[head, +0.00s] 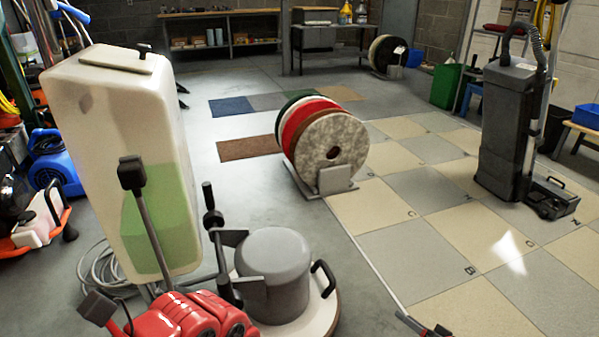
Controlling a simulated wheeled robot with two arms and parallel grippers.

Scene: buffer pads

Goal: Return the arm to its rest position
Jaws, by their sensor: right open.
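My right gripper (424,328) shows only in part at the bottom edge of the head view, right of centre. Its red fingertips are apart, over the tiled floor, with nothing visible between them. The rest of that arm is cut off by the frame. My left gripper is not seen. A row of buffer pads stands upright on a grey rack in mid-floor: a mottled pale pad (330,130) in front, then brown, red, white and dark ones behind. The gripper is well apart from the pads and the rack (335,180).
A floor machine with a pale tank (115,120) and a round grey motor housing (273,262) fills the left foreground. A black upright machine (510,130) stands at right. Colored squares (232,106) lie behind. The checkered floor (405,262) is largely clear.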

